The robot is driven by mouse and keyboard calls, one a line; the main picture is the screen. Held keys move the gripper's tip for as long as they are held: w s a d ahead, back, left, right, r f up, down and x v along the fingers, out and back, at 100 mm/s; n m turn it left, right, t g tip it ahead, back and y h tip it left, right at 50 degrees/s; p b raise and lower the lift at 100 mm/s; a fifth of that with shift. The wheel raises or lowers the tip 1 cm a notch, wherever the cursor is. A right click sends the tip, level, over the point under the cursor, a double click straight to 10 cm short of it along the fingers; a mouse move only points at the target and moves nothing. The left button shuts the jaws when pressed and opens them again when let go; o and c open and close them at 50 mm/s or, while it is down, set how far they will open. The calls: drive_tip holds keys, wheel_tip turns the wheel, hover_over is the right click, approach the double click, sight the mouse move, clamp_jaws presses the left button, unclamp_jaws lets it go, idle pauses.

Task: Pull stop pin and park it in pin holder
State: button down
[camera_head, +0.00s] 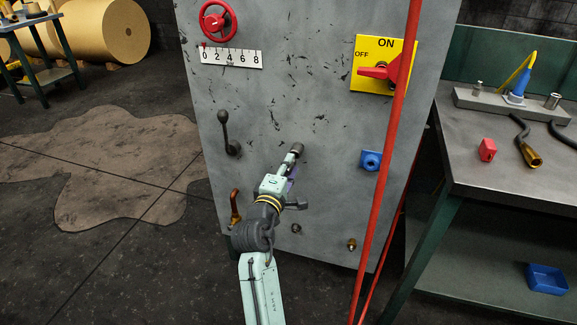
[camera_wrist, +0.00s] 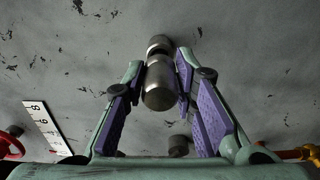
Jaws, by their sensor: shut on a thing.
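The stop pin, a steel cylinder, is between my gripper's fingers in the wrist view (camera_wrist: 158,85). My gripper (camera_head: 293,157) is shut on it in front of the grey panel (camera_head: 290,100). The purple finger pads flank the pin in the wrist view. In the head view a dark round end (camera_head: 298,148) shows beyond the fingertips. I cannot tell whether the pin is still seated in the panel. A blue block with a round socket (camera_head: 371,160), perhaps the pin holder, is on the panel to the right of my gripper.
A black-knobbed lever (camera_head: 228,132) and a copper-coloured handle (camera_head: 235,207) stick out to the left. A red upright bar (camera_head: 389,160) runs in front of the panel's right side. A workbench (camera_head: 470,165) stands at the right. A red handwheel (camera_head: 219,20) is above.

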drive_tip(key=shift+s, duration=0.15)
idle(0.4)
drive_tip(key=shift+p+v, duration=0.35)
drive_tip(key=shift+v, duration=2.55)
